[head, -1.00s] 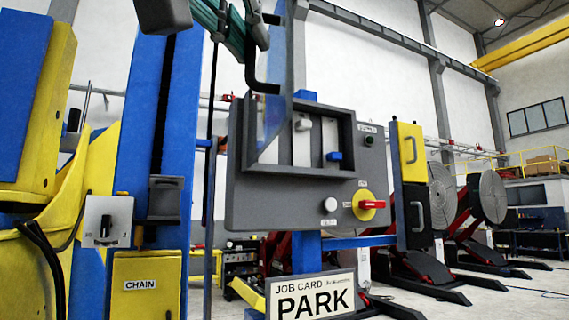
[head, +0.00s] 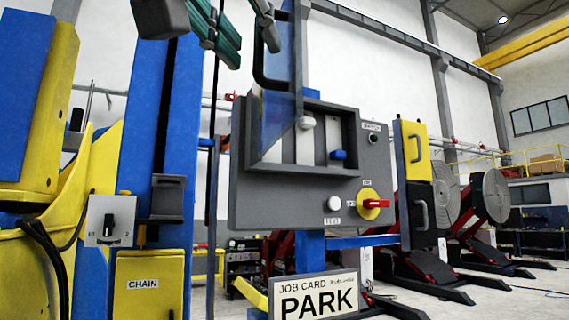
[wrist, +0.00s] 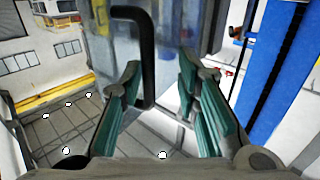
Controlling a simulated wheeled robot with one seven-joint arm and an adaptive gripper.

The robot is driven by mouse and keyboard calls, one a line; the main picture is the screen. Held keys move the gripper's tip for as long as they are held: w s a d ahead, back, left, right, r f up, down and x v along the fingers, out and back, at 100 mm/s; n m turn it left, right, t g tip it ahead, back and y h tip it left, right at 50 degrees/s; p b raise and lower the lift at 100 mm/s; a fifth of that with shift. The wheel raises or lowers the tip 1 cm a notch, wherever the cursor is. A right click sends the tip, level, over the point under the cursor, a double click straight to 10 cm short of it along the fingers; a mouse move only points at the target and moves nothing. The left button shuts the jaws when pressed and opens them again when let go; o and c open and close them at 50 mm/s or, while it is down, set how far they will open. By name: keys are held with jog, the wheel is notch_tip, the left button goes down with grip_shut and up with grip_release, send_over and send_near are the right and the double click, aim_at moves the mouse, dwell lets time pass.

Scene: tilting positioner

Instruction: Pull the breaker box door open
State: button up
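The breaker box (head: 350,197) is a grey panel with a framed recess in the head view. Its see-through bluish door (head: 281,100) stands swung out from the recess, its lower edge slanting up to the right. A black bar handle (head: 258,70) is on the door; it also shows in the wrist view (wrist: 147,60). My gripper (wrist: 163,85) is open, its green fingers apart, with the handle's lower end between them, closer to the left finger. I cannot tell whether it touches. In the head view my gripper (head: 243,30) is at the top, partly cut off.
White and blue switches (head: 337,155) sit in the recess; a red-yellow rotary knob (head: 371,203) is below right. A yellow box with handle (head: 411,150) stands right. A blue column (head: 180,130) is left. A job card sign (head: 314,296) reads PARK.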

jog(key=v, duration=1.2)
jog(key=w+d+f+g, duration=0.2)
jog(key=w+d+f, duration=0.1)
jog(key=d+f, duration=0.3)
jog(key=w+d+f+g+y, duration=0.1)
jog(key=w+d+f, duration=0.35)
jog(key=d, duration=0.25)
jog(key=w+d+f+g, duration=0.2)
jog(key=d+f, duration=0.4)
jog(key=d+f+n+g+y, duration=0.1)
jog(key=d+f+g, duration=0.2)
jog(key=f, duration=1.3)
jog(key=d+f+n+g+y, duration=0.2)
jog(key=d+f, duration=0.3)
jog(key=f, duration=1)
jog(key=shift+s+f+g+y, duration=0.3)
jog(key=shift+s+f+g, duration=0.15)
jog(key=shift+g, duration=0.45)
